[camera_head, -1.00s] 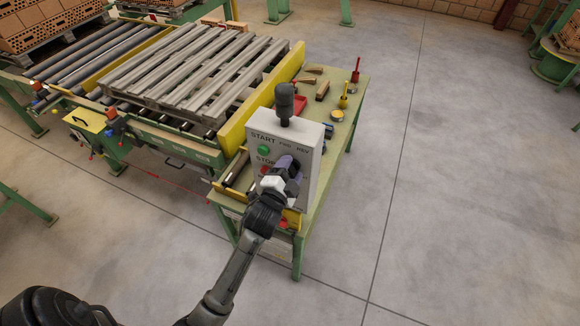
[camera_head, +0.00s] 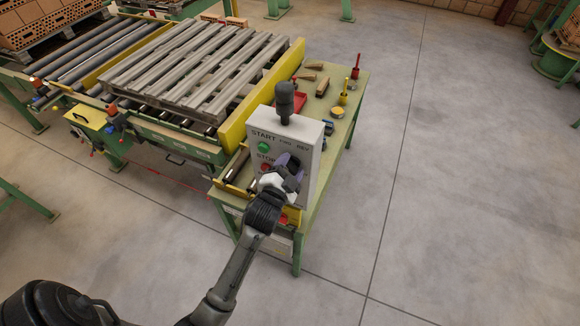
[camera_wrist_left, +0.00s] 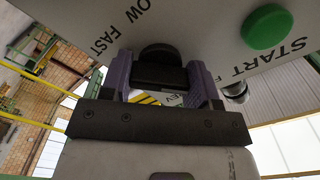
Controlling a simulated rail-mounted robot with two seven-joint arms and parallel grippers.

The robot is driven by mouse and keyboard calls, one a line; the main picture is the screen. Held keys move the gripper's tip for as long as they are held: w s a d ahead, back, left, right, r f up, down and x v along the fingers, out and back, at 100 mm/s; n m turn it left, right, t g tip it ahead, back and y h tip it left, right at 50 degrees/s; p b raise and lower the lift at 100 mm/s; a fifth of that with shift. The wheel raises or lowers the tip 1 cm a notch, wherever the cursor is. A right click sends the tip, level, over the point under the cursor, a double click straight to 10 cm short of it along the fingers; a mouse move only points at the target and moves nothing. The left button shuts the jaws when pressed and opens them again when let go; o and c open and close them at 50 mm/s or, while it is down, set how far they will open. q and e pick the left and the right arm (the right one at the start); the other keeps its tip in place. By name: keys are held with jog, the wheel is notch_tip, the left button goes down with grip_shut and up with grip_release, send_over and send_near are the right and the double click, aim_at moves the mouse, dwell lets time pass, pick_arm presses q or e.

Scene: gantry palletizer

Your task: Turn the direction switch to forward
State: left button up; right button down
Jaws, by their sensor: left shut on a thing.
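The light grey control box (camera_head: 312,165) stands on the green workbench, its face marked START, STOP, FWD and REV. My left gripper (camera_head: 287,163) is at the box face, right of the green START button (camera_head: 263,147) and below the FWD and REV marks. In the left wrist view, its purple fingers (camera_wrist_left: 160,72) are shut on a black knob (camera_wrist_left: 158,55), which appears to be the direction switch. Part of the REV mark shows beyond the fingers. The gripper hides the knob in the head view, and I cannot tell which mark it points to. My right gripper is not in view.
A black-topped post (camera_head: 285,100) rises by the box. A roller conveyor with a slatted pallet (camera_head: 190,75) stands behind left.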

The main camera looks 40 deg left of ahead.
pick_arm(q)
jog(key=o, duration=0.9)
jog(key=shift+b+v, duration=1.55)
jog(key=shift+v, duration=5.35)
